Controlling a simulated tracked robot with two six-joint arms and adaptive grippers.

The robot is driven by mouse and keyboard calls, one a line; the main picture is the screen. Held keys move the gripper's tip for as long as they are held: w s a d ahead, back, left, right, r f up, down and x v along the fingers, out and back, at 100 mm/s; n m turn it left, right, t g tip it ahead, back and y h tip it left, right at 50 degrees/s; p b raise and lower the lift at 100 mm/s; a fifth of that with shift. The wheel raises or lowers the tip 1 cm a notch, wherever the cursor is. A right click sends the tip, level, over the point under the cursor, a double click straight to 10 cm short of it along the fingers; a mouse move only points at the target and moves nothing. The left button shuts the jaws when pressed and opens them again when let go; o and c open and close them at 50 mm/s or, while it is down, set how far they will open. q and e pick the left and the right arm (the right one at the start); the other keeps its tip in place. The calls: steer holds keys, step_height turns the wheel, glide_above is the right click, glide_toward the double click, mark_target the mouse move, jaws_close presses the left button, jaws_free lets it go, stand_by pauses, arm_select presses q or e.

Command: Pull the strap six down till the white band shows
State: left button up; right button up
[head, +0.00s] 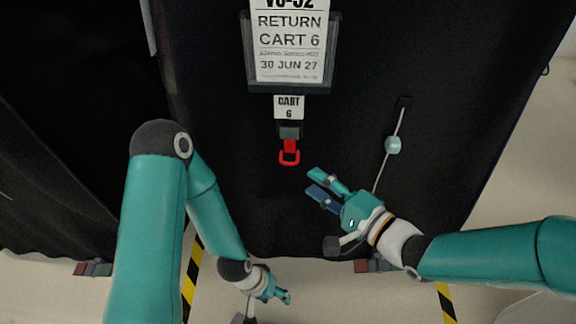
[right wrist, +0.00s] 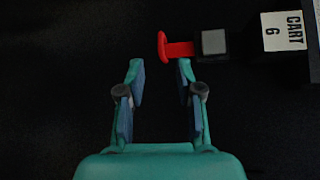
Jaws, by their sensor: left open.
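The red pull loop (head: 289,153) of strap six hangs from a dark buckle (head: 290,131) under the "CART 6" tag (head: 289,107) on the black cover. In the right wrist view the red loop (right wrist: 165,48) lies just beyond the fingertips, close to the right-hand finger. My right gripper (head: 313,181) is open and empty, below and to the right of the loop in the head view; its spread fingers also show in the right wrist view (right wrist: 160,70). My left gripper (head: 287,297) is open and empty, low over the floor, well below the loop.
A "RETURN CART 6" card (head: 290,45) in a dark holder is above the tag. A pale blue bead (head: 393,145) sits on a thin cord to the right of my right gripper. Another dark cover (head: 70,130) hangs at left. Yellow-black floor tape (head: 192,270) runs below.

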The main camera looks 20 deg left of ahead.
mark_target(288, 165)
steer(key=b+x, duration=0.1)
steer(key=x, duration=0.8)
steer(key=shift+w+b, duration=0.1)
steer(key=shift+b, duration=0.2)
steer(key=shift+c, duration=0.3)
jaws_close()
steer(key=shift+f, duration=0.15)
